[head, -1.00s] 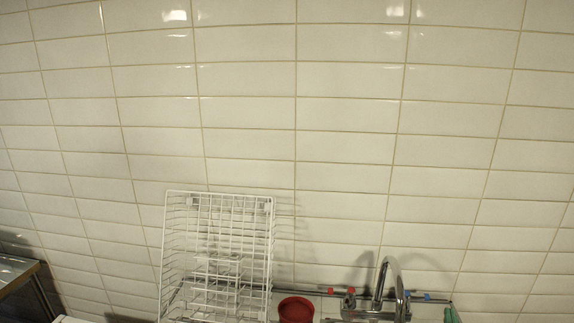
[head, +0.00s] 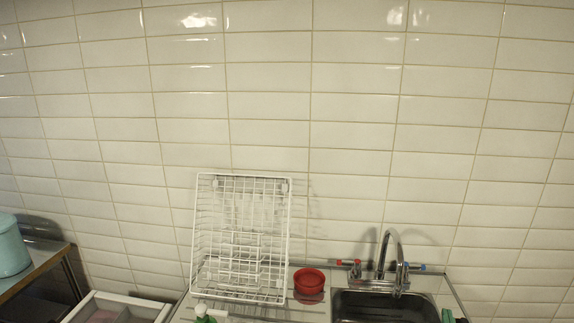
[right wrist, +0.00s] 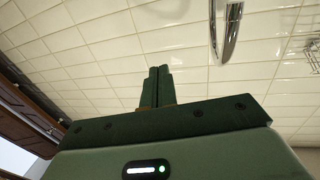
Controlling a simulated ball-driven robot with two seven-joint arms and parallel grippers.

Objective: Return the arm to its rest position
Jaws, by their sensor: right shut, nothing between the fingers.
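My right gripper (right wrist: 160,88) shows in the right wrist view with its two dark green fingers pressed together. Nothing is between them. In the head view only a small green part of my right gripper (head: 447,315) shows at the bottom edge, by the right side of the sink; the rest is cut off. A chrome tap spout (right wrist: 228,30) is near the fingers in the right wrist view, apart from them. My left gripper is not seen.
A white wire dish rack (head: 240,240) leans by the tiled wall. A red bowl (head: 309,281) stands between it and the sink (head: 375,305) with its tap (head: 383,255). A teal pot (head: 10,246) stands on a side table (head: 40,258).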

